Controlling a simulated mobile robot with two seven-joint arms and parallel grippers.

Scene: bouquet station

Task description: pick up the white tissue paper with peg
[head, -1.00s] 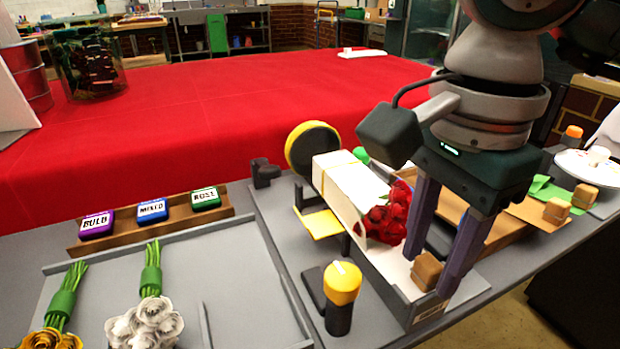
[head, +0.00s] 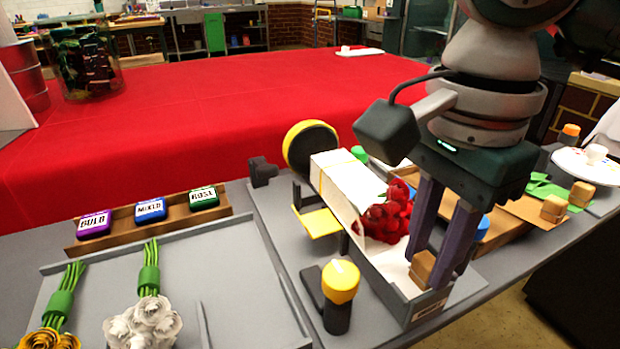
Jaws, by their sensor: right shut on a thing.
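The white tissue paper (head: 386,262) lies in a grey open tray on the right of the table. Its wooden peg (head: 422,268) is a tan block at the tray's near right end. My right gripper (head: 438,268) points down over that end, its two dark fingers closed on the peg. The far finger is partly behind the peg. A bunch of red roses (head: 388,216) wrapped in white lies just behind the paper and hides part of it. My left gripper is out of view.
A yellow-topped post (head: 340,283) stands left of the tray. Behind it is a yellow-rimmed disc (head: 311,146). Brown paper with a peg (head: 554,208) and green paper with a peg (head: 582,194) lie to the right. White flowers (head: 143,325) lie in the left tray.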

